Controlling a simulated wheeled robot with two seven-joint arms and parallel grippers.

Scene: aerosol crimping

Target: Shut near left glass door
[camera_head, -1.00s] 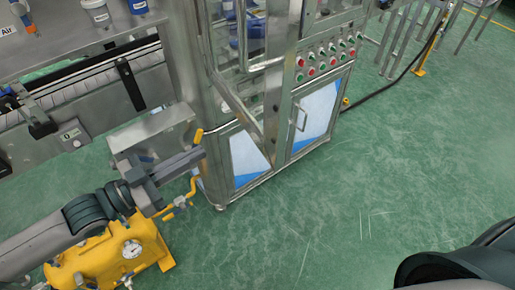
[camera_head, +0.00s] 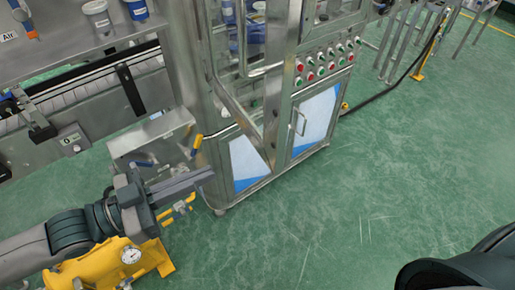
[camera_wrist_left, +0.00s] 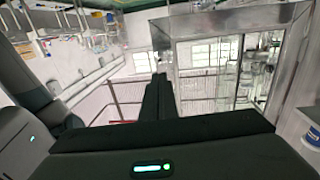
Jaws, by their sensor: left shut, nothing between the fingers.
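The near left glass door (camera_head: 238,117) stands open on the steel crimping machine, its lower rail slanting outward from the cabinet's left side. A bar handle (camera_head: 264,70) shows near its outer side. My left gripper (camera_head: 211,174) is shut and empty, below and left of the door and apart from it in the head view. In the left wrist view the shut fingers (camera_wrist_left: 159,79) point toward a metal-framed glass panel; I cannot tell whether it is this door. My right gripper is not in view.
A control panel with coloured buttons (camera_head: 321,65) is on the machine's right. Below it are lower cabinet doors (camera_head: 316,118). A yellow pump with a gauge (camera_head: 131,254) sits under my left arm. A conveyor (camera_head: 85,95) is at left.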

